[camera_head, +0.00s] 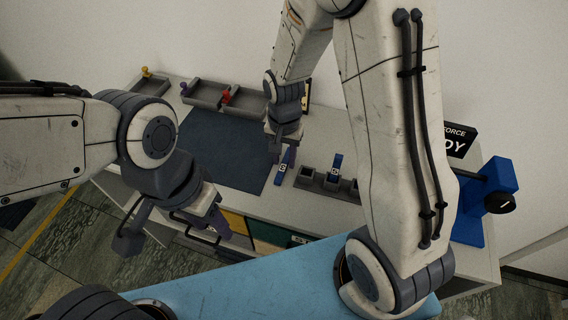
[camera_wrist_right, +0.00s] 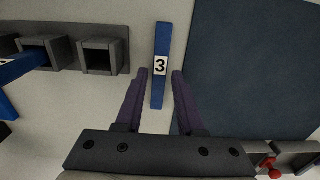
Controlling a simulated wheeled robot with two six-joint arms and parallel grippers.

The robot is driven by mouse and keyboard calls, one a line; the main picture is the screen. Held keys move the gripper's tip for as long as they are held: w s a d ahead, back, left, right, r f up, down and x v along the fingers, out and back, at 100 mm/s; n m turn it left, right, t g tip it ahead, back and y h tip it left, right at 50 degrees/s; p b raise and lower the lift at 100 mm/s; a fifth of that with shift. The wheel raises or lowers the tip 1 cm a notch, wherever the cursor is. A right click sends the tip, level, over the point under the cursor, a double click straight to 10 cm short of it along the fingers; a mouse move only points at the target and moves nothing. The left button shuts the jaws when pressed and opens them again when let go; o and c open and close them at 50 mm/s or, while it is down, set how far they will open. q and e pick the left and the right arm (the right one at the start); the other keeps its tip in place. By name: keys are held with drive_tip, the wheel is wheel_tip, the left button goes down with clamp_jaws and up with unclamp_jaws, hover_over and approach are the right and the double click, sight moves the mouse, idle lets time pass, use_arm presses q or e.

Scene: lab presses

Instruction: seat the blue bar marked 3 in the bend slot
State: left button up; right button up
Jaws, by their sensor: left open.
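The blue bar marked 3 (camera_head: 282,172) lies on the bench top beside the dark mat; it shows in the right wrist view (camera_wrist_right: 160,40) with its white label up. My right gripper (camera_wrist_right: 159,72) is open, with one purple finger on each side of the bar; I cannot tell how far above it they are. The grey slot block (camera_head: 318,186) stands just right of the bar in the head view. An empty slot (camera_wrist_right: 100,58) is nearest the bar; no slot label is readable. My left gripper (camera_head: 214,219) is open and empty near the bench's front edge.
Another blue bar (camera_head: 336,161) sits at the slot block. A blue press (camera_head: 488,190) with a black knob and a dark display (camera_head: 459,139) stand at the right. Grey trays (camera_head: 203,93) line the back. The dark mat (camera_head: 215,145) is clear.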

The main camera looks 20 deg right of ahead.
drive_tip(key=shift+f, duration=0.25)
clamp_jaws()
